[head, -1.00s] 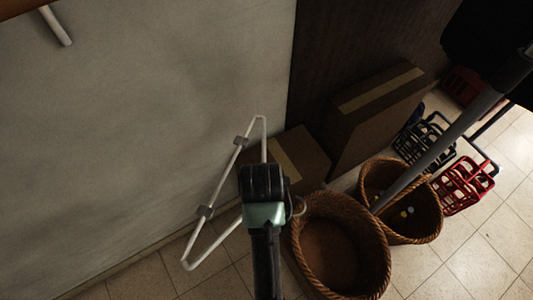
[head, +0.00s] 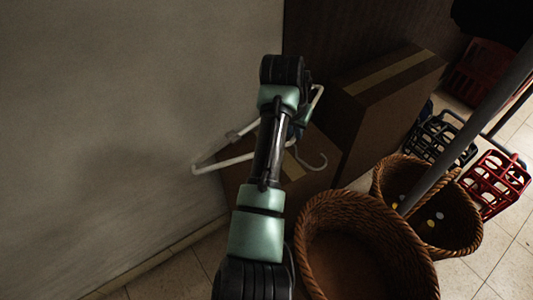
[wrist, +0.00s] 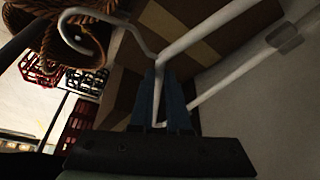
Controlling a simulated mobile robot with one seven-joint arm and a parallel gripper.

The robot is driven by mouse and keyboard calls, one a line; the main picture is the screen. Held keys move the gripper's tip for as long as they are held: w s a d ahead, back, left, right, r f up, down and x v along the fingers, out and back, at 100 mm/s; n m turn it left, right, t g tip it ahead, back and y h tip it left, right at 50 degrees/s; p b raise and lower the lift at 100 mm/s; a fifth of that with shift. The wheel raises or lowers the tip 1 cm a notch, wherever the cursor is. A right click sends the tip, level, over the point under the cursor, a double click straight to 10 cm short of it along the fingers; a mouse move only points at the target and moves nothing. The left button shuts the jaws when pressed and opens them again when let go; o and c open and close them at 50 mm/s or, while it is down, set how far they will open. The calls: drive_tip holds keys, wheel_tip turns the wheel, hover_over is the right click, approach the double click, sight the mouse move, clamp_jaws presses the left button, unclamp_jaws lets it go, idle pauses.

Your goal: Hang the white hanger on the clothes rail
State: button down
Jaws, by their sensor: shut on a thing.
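The white hanger (head: 235,159) is in the air in front of the pale wall, partly hidden behind my arm in the head view. Its hook (head: 314,162) points to the lower right there. In the wrist view the hanger's bars (wrist: 215,28) cross in front of my gripper, and the hook (wrist: 88,14) curves at the upper left. My gripper (wrist: 168,92) is shut on the hanger, with a white bar between its blue fingers. In the head view the fingers are mostly hidden by my arm. I cannot make out the clothes rail for certain in either view.
Cardboard boxes (head: 385,95) stand against the dark wall behind the hanger. Two wicker baskets (head: 365,205) stand on the tiled floor to the right. A grey pole (head: 470,120) slants over them. Red and dark bottle carriers (head: 495,185) are farther right. The wall at left is bare.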

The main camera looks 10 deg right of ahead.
sight(293, 161)
drive_tip(key=f+b, duration=0.1)
drive_tip(key=w+d+f+b, duration=0.1)
drive_tip(key=b, duration=0.1)
drive_tip(key=w+b, duration=0.1)
drive_tip(key=b, duration=0.1)
drive_tip(key=shift+d+f+m, duration=0.25)
drive_tip(key=shift+f+m, duration=0.15)
drive_tip(key=shift+w+d+b, duration=0.15)
drive_tip(key=shift+w+b, duration=0.15)
drive_tip(key=shift+b, duration=0.25)
drive_tip(key=shift+r, duration=0.1)
drive_tip(key=shift+r, duration=0.1)
wheel_tip(293, 161, down, 10)
drive_tip(key=b, duration=0.4)
drive_tip(key=shift+r, duration=0.1)
drive_tip(key=c, duration=0.9)
unclamp_jaws()
